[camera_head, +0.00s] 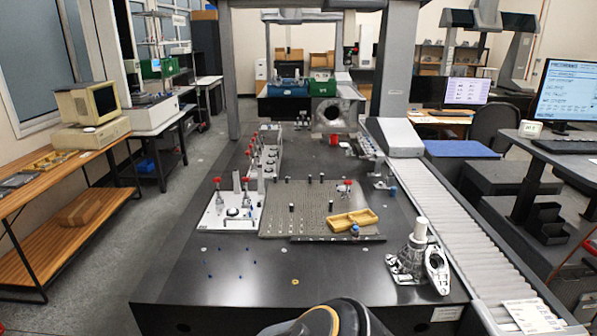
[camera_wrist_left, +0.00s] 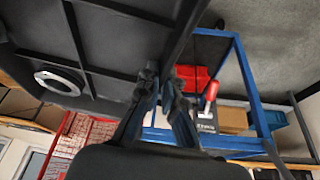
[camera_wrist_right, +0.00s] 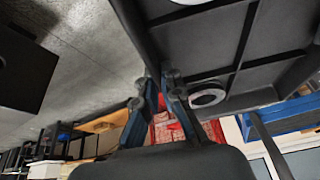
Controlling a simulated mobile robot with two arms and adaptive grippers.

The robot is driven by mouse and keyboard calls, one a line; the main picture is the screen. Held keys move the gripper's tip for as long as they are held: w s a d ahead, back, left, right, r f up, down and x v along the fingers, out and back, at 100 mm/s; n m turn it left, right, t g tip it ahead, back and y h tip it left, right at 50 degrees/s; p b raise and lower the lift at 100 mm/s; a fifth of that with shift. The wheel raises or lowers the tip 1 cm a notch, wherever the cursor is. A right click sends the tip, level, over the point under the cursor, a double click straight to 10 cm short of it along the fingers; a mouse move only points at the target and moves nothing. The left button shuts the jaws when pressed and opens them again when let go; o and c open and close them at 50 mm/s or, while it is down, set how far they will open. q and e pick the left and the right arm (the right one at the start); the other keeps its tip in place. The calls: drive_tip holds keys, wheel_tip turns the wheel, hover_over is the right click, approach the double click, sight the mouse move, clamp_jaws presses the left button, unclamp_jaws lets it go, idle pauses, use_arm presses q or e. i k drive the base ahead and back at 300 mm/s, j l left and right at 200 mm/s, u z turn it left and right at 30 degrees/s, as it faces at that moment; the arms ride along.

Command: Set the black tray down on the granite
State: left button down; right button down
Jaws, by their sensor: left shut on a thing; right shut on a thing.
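The black tray (camera_wrist_left: 110,45) fills the upper left of the left wrist view. It also shows at the upper right of the right wrist view (camera_wrist_right: 225,50). Thin ribs divide its face, and a pale ring (camera_wrist_left: 60,80) lies against it. My left gripper (camera_wrist_left: 162,80) is shut on the tray's edge. My right gripper (camera_wrist_right: 160,85) is shut on another edge of it. Neither the tray nor my grippers show in the head view. The dark granite (camera_head: 330,275) spreads ahead of me in the head view; no contact between tray and granite is visible.
On the granite stand a perforated plate (camera_head: 290,222), a yellow tray (camera_head: 352,220), a white fixture board (camera_head: 215,215) and metal castings (camera_head: 410,258) at the right. The front left and front middle are mostly bare. A roller conveyor (camera_head: 450,215) runs along the right.

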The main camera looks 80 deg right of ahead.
sight(319, 275)
drive_tip(key=i+j+u, duration=0.15)
drive_tip(key=u, duration=0.3)
drive_tip(key=z, duration=0.45)
drive_tip(key=i+z, duration=0.1)
drive_tip(key=z, duration=0.8)
drive_tip(key=i+z, duration=0.1)
drive_tip(key=z, duration=1.25)
drive_tip(key=j+z, duration=0.15)
drive_tip(key=z, duration=0.3)
drive_tip(key=i+j+z, duration=0.1)
drive_tip(key=z, duration=0.25)
drive_tip(key=j+z, duration=0.15)
drive_tip(key=z, duration=0.2)
drive_tip(key=j+z, duration=0.15)
drive_tip(key=z, duration=0.25)
drive_tip(key=i+j+z, duration=0.1)
drive_tip(key=j+z, duration=0.2)
drive_tip(key=j, duration=0.6)
drive_tip(key=j+z, duration=0.35)
drive_tip(key=j, duration=0.55)
drive_tip(key=j+z, duration=0.15)
drive_tip(key=j, duration=0.7)
drive_tip(key=j+z, duration=0.1)
drive_tip(key=j, duration=0.7)
drive_tip(key=k+j+z, duration=0.1)
drive_tip(key=j+z, duration=0.2)
drive_tip(key=j, duration=0.35)
